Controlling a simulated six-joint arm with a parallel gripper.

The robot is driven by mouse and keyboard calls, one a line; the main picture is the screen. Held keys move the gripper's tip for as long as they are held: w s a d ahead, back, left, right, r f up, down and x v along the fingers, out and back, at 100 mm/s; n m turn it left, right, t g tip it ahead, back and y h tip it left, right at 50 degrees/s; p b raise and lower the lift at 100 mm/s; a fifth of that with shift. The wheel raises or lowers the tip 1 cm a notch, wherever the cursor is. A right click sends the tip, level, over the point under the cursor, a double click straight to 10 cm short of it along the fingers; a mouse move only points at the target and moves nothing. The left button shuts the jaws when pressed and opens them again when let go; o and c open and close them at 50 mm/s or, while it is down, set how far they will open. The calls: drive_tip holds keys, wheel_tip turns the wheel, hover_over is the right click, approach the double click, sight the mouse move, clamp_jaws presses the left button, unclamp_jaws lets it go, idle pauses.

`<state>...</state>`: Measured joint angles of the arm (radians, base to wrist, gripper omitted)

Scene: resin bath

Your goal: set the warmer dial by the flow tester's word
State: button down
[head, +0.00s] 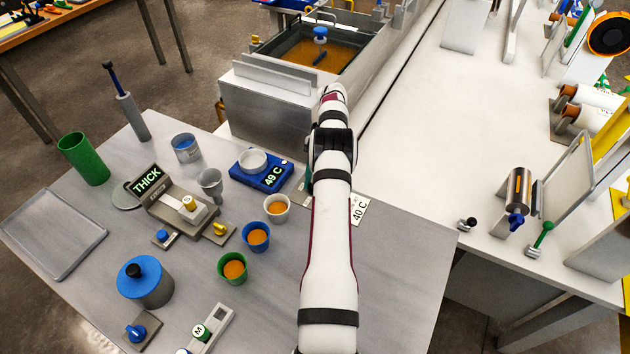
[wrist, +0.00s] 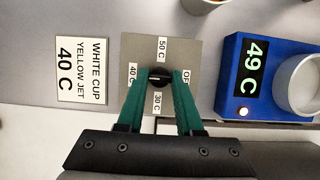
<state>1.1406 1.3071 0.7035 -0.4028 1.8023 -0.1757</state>
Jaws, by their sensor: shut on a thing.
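The warmer dial is a black knob (wrist: 158,77) on a grey plate (wrist: 190,50) marked 50 C, 40 C, 30 C and OFF. My gripper (wrist: 160,80) has its green fingers closed on the knob from both sides. The knob's pale mark is too small to read surely. In the head view my arm hides the dial and fingertips. The flow tester's display (head: 147,180) reads THICK. The blue warmer (head: 247,176) reads 49 C, has a pale cup (head: 253,161) on it, and shows a lit lamp in the wrist view (wrist: 243,112).
A card (wrist: 82,70) beside the dial plate reads WHITE CUP, YELLOW JET, 40 C. White (head: 276,207), blue (head: 256,237) and green (head: 233,267) cups hold orange liquid left of my arm. A resin bath (head: 325,58) stands behind. A tray (head: 53,232) lies at left.

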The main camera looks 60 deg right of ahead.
drive_tip(key=c, duration=0.6)
unclamp_jaws()
drive_tip(key=shift+o, duration=0.2)
wheel_tip(320, 180, up, 4)
drive_tip(key=s+r, duration=0.7)
drive_tip(key=s, duration=0.4)
drive_tip(key=shift+s+a, duration=0.2)
drive_tip(key=shift+s, duration=0.15)
